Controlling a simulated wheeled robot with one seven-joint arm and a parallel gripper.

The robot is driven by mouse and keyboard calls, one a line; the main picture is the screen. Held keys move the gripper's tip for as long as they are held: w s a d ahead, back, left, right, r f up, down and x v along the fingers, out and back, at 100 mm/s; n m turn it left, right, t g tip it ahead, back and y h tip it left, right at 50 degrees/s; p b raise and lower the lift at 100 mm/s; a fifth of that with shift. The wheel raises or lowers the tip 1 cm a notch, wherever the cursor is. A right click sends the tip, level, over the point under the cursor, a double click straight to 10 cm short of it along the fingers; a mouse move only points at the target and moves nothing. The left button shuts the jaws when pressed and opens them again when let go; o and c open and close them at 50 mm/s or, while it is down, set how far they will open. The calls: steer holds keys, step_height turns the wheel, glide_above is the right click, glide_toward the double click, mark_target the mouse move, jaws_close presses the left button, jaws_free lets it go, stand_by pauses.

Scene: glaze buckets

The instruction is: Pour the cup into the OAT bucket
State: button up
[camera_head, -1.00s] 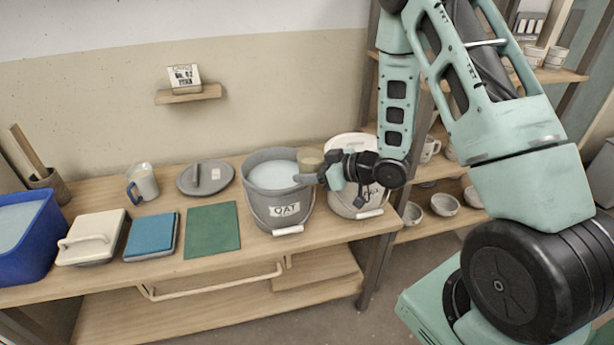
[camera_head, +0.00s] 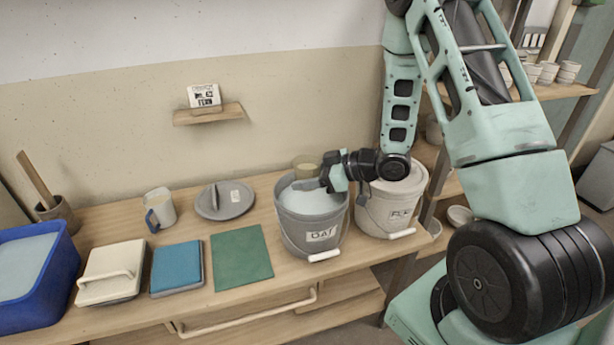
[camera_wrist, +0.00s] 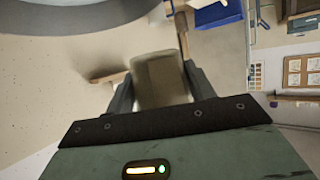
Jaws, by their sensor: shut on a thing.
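The OAT bucket (camera_head: 312,222) is grey, labelled OAT, open and nearly full of pale glaze. It stands on the bench with its handle hanging in front. My gripper (camera_head: 326,177) is shut on a tan cup (camera_head: 306,161) at the back right of the bucket's rim. The cup shows above the back of the bucket, its lower part hidden. In the wrist view the cup (camera_wrist: 160,80) sits between both fingers. I cannot tell its exact tilt, and no stream shows.
A pale lidded bucket (camera_head: 392,212) stands close to the right. A grey lid (camera_head: 224,200), a mug (camera_head: 160,209), a green mat (camera_head: 241,252), a blue pad (camera_head: 177,268) and a blue tub (camera_head: 35,262) lie to the left. A small wall shelf (camera_head: 208,114) is behind.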

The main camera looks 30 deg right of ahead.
mark_target(305, 192)
steer(key=shift+w+a+f, duration=0.15)
steer(key=shift+f, duration=0.15)
step_height(305, 192, down, 4)
steer(key=b, duration=0.3)
steer(key=shift+r+b, duration=0.2)
steer(key=shift+b, duration=0.15)
steer(key=shift+r+p, duration=0.3)
steer(key=shift+p, duration=0.2)
steer(key=shift+a+r+m+p, duration=0.15)
steer(key=shift+m+p, duration=0.15)
steer(key=shift+p, duration=0.2)
steer(key=m+p, duration=0.1)
steer(key=s+m+g+y+p, duration=0.1)
steer(key=shift+a+r+y+p, duration=0.3)
steer(key=shift+p, duration=0.1)
steer(key=shift+s+a+f+m+g+y+p, duration=0.1)
steer(key=shift+f+m+g+y+p, duration=0.35)
steer(key=shift+m+p, duration=0.35)
steer(key=shift+f+b, duration=0.1)
steer(key=shift+b, duration=0.25)
steer(key=shift+p, duration=0.35)
